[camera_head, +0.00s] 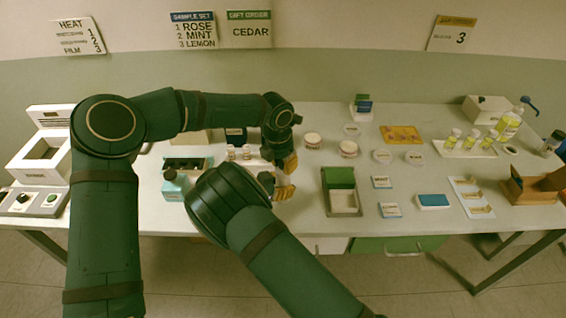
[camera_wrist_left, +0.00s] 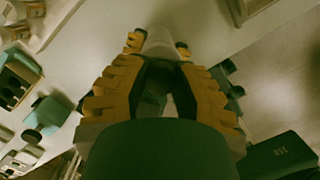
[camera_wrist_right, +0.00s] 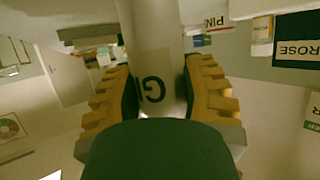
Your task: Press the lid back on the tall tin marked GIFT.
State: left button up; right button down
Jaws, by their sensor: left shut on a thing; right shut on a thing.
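The tall tin is a pale cylinder with the letters GI showing in the right wrist view (camera_wrist_right: 152,45). My right gripper (camera_head: 284,189) is shut on it; its fingers press on both sides. In the left wrist view the pale body of the tin (camera_wrist_left: 158,42) shows just beyond my left fingertips. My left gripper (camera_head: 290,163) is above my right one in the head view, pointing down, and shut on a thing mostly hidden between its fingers. It may be the lid; I cannot tell whether it touches the tin. In the head view the grippers hide most of the tin.
To the right are round tins (camera_head: 348,148), an open box with a green lid (camera_head: 344,202) and small cards (camera_head: 390,210). A bottle tray (camera_head: 465,151) stands farther right.

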pick_arm(q)
jog(key=shift+f, duration=0.6)
jog(key=o, duration=0.8)
notch_tip(320, 180, up, 12)
jog(key=s+a, duration=0.1)
jog(key=shift+s+a, duration=0.1)
pick_arm(e)
jog(key=shift+c, duration=2.2)
grip_release()
pick_arm(q)
jog(key=shift+f, duration=0.1)
